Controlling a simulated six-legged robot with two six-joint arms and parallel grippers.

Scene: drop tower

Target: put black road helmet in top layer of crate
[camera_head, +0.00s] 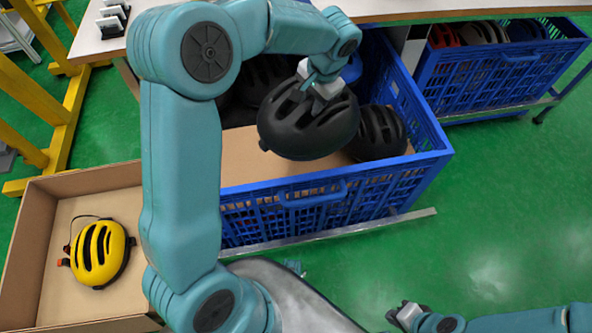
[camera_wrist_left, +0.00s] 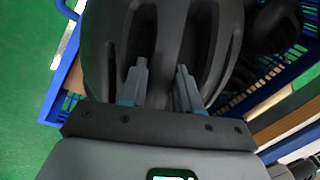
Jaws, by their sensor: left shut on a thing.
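A black road helmet (camera_head: 308,122) hangs from my left gripper (camera_head: 322,88) over the blue crate (camera_head: 430,150). The gripper is shut on the helmet's vented shell. In the left wrist view the helmet (camera_wrist_left: 105,50) fills the upper middle, and the two fingers of my left gripper (camera_wrist_left: 160,75) reach into its vents. Other black helmets (camera_head: 382,130) lie in the crate on a brown cardboard layer (camera_head: 240,155), partly hidden by the held helmet and my arm. My right gripper (camera_head: 405,314) is low at the bottom right, away from the crate; its jaws are too small to judge.
A cardboard box (camera_head: 60,285) with a yellow helmet (camera_head: 100,252) stands at the lower left. Another blue crate (camera_head: 500,75) with helmets is at the upper right. A pale table (camera_head: 400,8) runs behind. Green floor (camera_head: 500,220) is clear at right.

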